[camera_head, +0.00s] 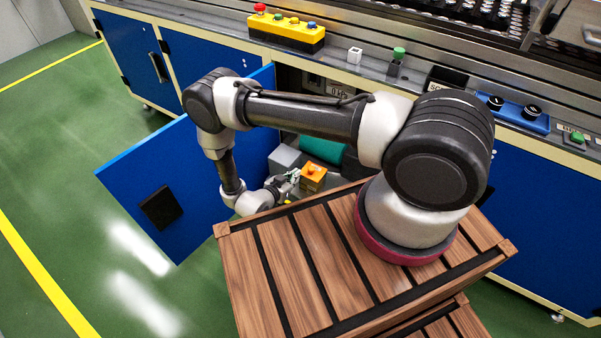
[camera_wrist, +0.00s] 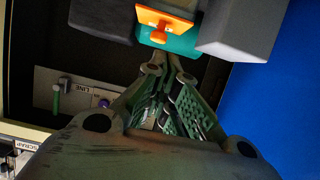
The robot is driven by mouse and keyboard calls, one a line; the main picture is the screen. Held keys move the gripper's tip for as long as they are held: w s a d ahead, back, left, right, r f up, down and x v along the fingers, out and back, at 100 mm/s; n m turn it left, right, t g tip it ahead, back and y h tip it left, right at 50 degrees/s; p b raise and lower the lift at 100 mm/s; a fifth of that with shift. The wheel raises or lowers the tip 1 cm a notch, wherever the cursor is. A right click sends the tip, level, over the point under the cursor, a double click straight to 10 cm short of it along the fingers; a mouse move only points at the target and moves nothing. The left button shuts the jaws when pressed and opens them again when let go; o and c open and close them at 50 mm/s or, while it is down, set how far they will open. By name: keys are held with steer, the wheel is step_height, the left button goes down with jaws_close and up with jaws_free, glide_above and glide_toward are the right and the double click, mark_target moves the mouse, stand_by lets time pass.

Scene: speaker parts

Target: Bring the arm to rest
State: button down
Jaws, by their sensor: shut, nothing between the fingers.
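My arm reaches from its mount to the left and bends down beside an open blue cabinet door (camera_head: 165,185). My gripper (camera_head: 292,176) is low in front of the cabinet opening. It is shut and empty, and its fingers also show together in the wrist view (camera_wrist: 168,95). An orange part (camera_head: 313,175) lies just right of the gripper in the head view. In the wrist view the orange part (camera_wrist: 165,22) sits beyond the fingers against a teal box (camera_wrist: 178,43). I cannot tell whether the fingers touch anything.
Grey blocks (camera_wrist: 238,28) flank the teal box inside the cabinet. A panel with a green-handled lever (camera_wrist: 57,98) is at left in the wrist view. The bench edge (camera_head: 270,50) runs above the opening. Open green floor (camera_head: 60,160) lies left of the door.

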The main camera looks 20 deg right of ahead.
steer(key=s+a+f+n+g+y, duration=0.3)
steer(key=s+a+f+y, duration=0.25)
steer(key=f, duration=0.25)
steer(key=a+r+n+g+y, duration=0.2)
steer(key=a+y, duration=0.1)
steer(key=a, duration=0.3)
steer(key=s+a+r+n+g+y, duration=0.1)
steer(key=a+r+n+g+y, duration=0.1)
steer(key=r, duration=0.9)
steer(key=a+r+n+g+y, duration=0.2)
steer(key=r+n+g, duration=0.1)
steer(key=r, duration=0.8)
steer(key=s+d+r+n, duration=0.15)
steer(key=d+r, duration=0.25)
steer(key=r, duration=0.4)
steer(key=s+d+r+g, duration=0.15)
steer(key=d+r, duration=0.25)
steer(key=r, duration=0.4)
steer(key=s+d+r+n+t, duration=0.15)
steer(key=d+r, duration=0.25)
steer(key=r, duration=0.5)
steer(key=s+d+r+m+t, duration=0.1)
steer(key=s+d+r+t, duration=0.2)
steer(key=s+d+r, duration=0.3)
steer(key=s+d+r+m+t+h, duration=0.1)
steer(key=s+d+r+t, duration=0.2)
steer(key=s+d+r, duration=0.3)
steer(key=d+r, duration=0.4)
steer(key=r, duration=0.3)
steer(key=shift+r, duration=0.35)
